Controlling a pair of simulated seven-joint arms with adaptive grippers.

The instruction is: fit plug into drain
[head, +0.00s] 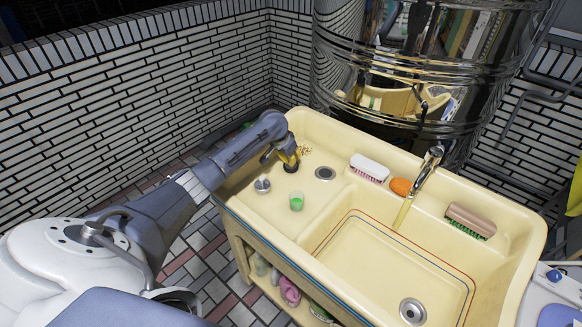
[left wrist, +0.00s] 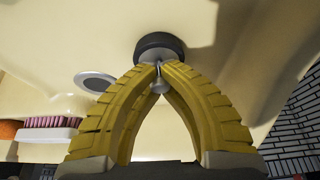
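The plug (left wrist: 160,47) is a dark round disc with a small metal knob. My left gripper (left wrist: 159,72) has its yellow fingers closed around the knob, with the disc beyond the fingertips. In the head view the left gripper (head: 291,158) is over the sink's left basin, and the dark plug (head: 291,168) shows just under it. The drain (head: 325,173) is a grey metal ring in the basin floor, a little to the right of the plug. It also shows in the left wrist view (left wrist: 95,82), left of the plug and apart from it. My right gripper is not in view.
A green cup (head: 297,202) and a small metal item (head: 262,185) stand in the left basin. A pink-bristled brush (head: 369,168), an orange item (head: 400,187) and a brown brush (head: 471,220) lie along the back ledge near the faucet (head: 430,165). The right basin has its own drain (head: 412,310).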

